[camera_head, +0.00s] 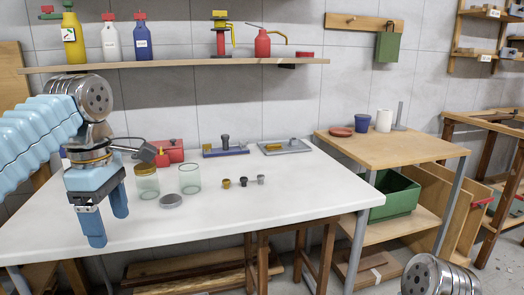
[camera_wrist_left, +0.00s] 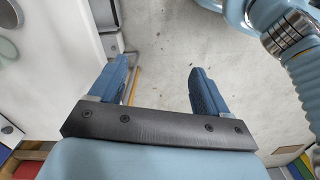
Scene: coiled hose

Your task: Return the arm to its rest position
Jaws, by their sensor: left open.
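My left gripper (camera_head: 108,228) hangs over the front left part of the white table (camera_head: 250,205) in the head view, with its fingers pointing down. In the left wrist view its two blue fingers (camera_wrist_left: 158,85) are apart, with nothing between them. Below them is grey floor, with the white table's edge at the left. My left arm (camera_head: 35,140) comes in from the left, bent above the table. Part of another of my arm's links (camera_head: 440,278) shows at the lower right of the head view. My right gripper is not in view.
Behind the left gripper stand glass jars (camera_head: 190,179), a flat round lid (camera_head: 171,201) and a red box (camera_head: 170,150). Small parts (camera_head: 243,182) lie mid-table. A shelf with bottles (camera_head: 140,42) runs above. A wooden side table (camera_head: 395,150) stands right. The table's front right is clear.

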